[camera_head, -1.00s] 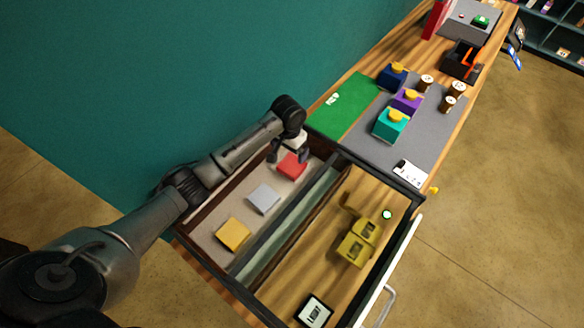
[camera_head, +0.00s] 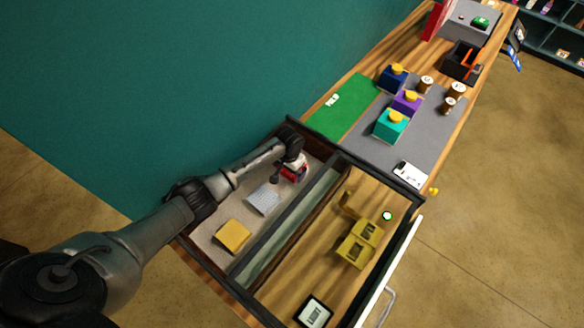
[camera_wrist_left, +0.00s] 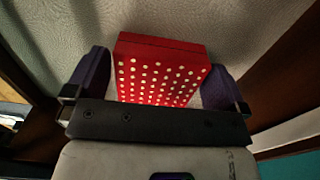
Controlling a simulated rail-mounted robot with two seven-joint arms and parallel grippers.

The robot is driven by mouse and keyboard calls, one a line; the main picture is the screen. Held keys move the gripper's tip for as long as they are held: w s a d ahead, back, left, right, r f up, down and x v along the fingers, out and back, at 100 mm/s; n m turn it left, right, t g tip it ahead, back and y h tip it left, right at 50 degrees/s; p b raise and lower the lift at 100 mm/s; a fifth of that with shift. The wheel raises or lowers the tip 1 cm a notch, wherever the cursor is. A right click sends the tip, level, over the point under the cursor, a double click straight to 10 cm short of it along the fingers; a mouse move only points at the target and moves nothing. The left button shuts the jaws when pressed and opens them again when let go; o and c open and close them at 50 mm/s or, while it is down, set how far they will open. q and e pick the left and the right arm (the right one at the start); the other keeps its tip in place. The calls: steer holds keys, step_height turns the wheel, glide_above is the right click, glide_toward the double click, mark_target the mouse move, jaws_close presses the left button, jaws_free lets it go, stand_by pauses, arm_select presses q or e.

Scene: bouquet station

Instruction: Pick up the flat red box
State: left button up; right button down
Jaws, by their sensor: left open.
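The flat red box (camera_wrist_left: 158,70) has white dots on its face and lies in the left wrist view between the two fingers of my left gripper (camera_wrist_left: 158,88). The gripper is open, with one finger on each side of the box. In the head view the red box (camera_head: 301,174) shows only in part, at the far end of the drawer's left compartment, under my left gripper (camera_head: 290,176). The right gripper is in neither view.
A grey-white box (camera_head: 264,200) and a yellow box (camera_head: 233,236) lie nearer in the same compartment. A divider (camera_head: 290,225) separates it from the right compartment, which holds yellow blocks (camera_head: 357,248). The green mat (camera_head: 345,106) is beyond the drawer.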

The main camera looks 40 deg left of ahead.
arm_select(q)
steer(key=shift+f, duration=0.35)
steer(key=c, duration=0.8)
steer(key=shift+r, duration=0.1)
